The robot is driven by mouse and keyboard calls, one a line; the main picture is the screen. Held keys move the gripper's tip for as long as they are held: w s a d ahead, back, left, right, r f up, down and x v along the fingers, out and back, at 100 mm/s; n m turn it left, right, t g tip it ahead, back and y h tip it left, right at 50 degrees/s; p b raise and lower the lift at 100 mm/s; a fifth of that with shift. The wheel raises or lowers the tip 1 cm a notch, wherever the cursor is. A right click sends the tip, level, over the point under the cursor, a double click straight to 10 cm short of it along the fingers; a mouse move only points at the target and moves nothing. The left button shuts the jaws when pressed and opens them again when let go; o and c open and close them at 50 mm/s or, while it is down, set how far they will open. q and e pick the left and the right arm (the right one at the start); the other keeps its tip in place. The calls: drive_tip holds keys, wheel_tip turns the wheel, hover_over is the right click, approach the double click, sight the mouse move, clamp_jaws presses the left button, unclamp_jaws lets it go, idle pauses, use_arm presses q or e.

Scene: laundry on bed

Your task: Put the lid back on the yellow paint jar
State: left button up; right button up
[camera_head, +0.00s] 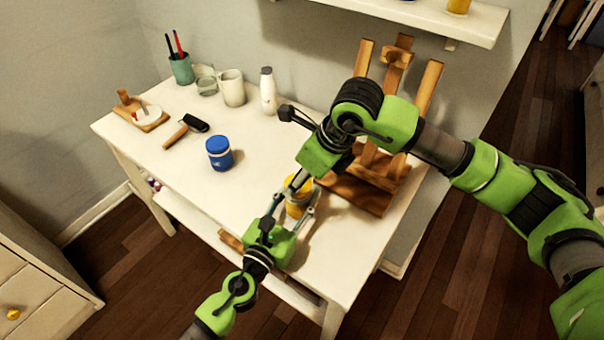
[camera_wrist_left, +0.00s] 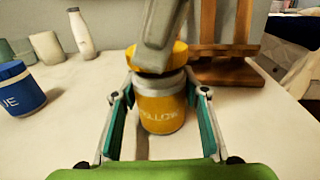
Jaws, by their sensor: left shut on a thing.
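The yellow paint jar (camera_wrist_left: 162,108) stands upright on the white table, its label facing the left wrist camera. My left gripper (camera_head: 289,205) has its fingers on either side of the jar and is shut on it. The yellow lid (camera_wrist_left: 177,57) is at the jar's mouth, slightly tilted above the pale rim; whether it touches the rim is hard to tell. My right gripper (camera_head: 299,181) comes down from above with its grey fingers at the lid and appears shut on it. Its far finger is hidden. In the head view the right gripper partly covers the lid and jar.
A blue paint jar (camera_head: 219,153) stands to the left on the table (camera_head: 200,187). A wooden easel (camera_head: 372,190) is close on the right.

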drive_tip(key=shift+f, duration=0.7)
idle(0.5)
